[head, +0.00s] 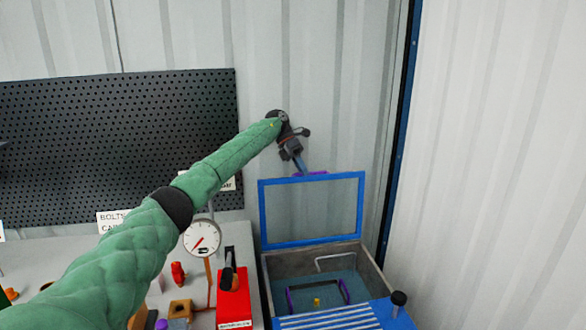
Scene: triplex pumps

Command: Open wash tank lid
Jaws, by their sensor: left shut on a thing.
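The wash tank (376,267) is a grey box at the lower right of the head view. Its blue-framed lid (262,215) stands raised, close to upright, at the tank's back edge, with a see-through panel. A purple handle (318,173) shows at the lid's top edge. My left gripper (298,169) is shut on this handle; its fingertips are small and partly hidden at the contact. The right gripper is not in view.
Inside the tank are a dark basket with purple parts (290,302) and a small yellow piece (317,302). A blue slatted panel (345,318) with a dark knob (398,299) lies at its front. A gauge (202,238) and red box (234,297) stand left. The corrugated wall is close behind.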

